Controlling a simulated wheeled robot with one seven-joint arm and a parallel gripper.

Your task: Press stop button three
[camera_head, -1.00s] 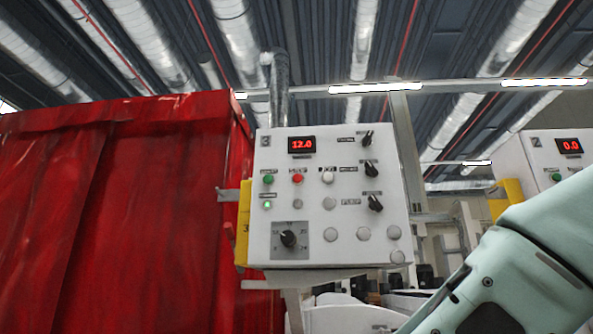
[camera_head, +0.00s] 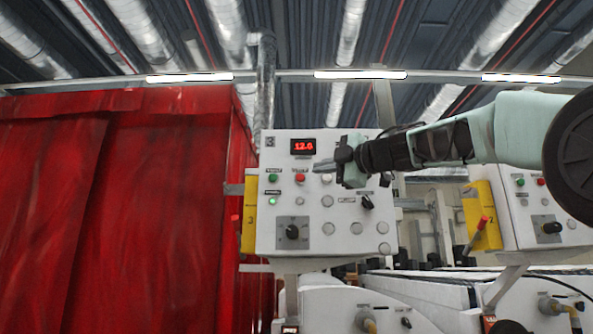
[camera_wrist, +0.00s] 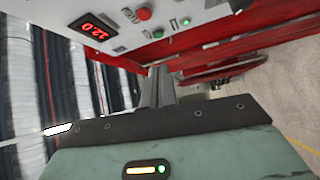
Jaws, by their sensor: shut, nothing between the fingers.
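The control panel marked 3 (camera_head: 268,240) is a white box facing me, with a red display reading about 12.0. Its red button (camera_head: 300,177) sits below the display, between a green button and a white button. The red button also shows at the top of the wrist view (camera_wrist: 143,14). My gripper (camera_head: 316,167) is shut and empty. Its tips point left, just right of and slightly above the red button in the head view. The wrist view shows the fingers (camera_wrist: 160,72) apart from the button; the exact gap is unclear. My gripper hides part of the panel's upper right.
A lit green lamp (camera_head: 273,201) and a black knob (camera_head: 292,232) are lower on the panel. A red curtain (camera_head: 110,220) fills the left. A second similar panel (camera_head: 515,205) stands at right, partly behind my arm. White machine housings lie below.

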